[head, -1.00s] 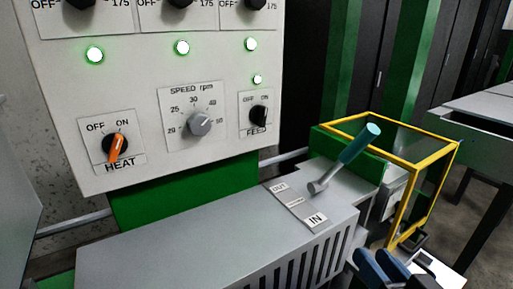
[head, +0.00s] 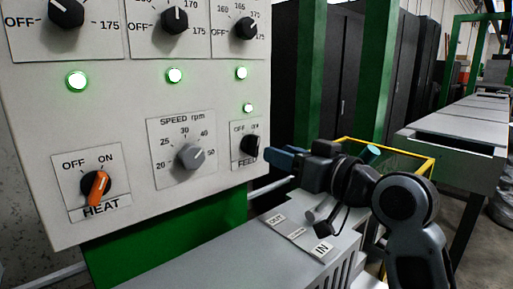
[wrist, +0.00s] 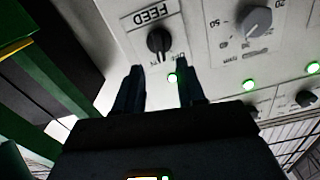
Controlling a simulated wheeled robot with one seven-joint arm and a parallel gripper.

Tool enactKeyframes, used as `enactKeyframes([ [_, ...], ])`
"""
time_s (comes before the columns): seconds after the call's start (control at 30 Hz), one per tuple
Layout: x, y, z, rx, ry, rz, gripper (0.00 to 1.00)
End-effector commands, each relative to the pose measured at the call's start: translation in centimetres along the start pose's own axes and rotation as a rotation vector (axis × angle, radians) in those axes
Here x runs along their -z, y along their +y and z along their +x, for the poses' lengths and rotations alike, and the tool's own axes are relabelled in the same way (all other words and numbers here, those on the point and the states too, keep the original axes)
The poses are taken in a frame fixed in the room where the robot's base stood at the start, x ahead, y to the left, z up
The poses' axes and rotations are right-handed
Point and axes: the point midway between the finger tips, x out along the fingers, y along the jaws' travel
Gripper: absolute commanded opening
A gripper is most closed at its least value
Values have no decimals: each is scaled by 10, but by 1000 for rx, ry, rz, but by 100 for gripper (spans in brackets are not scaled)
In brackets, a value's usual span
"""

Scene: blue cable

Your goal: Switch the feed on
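The FEED switch is a small black knob (head: 250,146) on a white plate at the lower right of the pale control panel. OFF is printed at its upper left and ON at its upper right; I cannot tell surely which it points to. In the wrist view the FEED knob (wrist: 158,41) shows upside down, just beyond my fingertips. My gripper (head: 270,158) is at the panel's right edge, close to the knob. In the wrist view my gripper (wrist: 159,68) is open, its two dark fingers apart with nothing between them. Contact with the knob cannot be made out.
The SPEED dial (head: 189,156) and the orange HEAT switch (head: 98,187), turned toward ON, are left of FEED. A yellow-framed guard (head: 431,166) stands right.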

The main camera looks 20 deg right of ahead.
Motion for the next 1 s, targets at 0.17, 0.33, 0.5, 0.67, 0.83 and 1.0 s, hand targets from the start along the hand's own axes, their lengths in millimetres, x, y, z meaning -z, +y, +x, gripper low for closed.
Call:
enactKeyframes([
  [0.17,1,-1,29,2,-2,0,39],
  [0.33,1,0,52,0,-2,0,39],
  [0.5,0,0,63,0,0,0,39],
  [0.67,0,0,65,0,0,0,39],
  [0.83,0,0,65,-1,0,0,36],
  [1.0,0,0,65,-1,0,0,19],
])
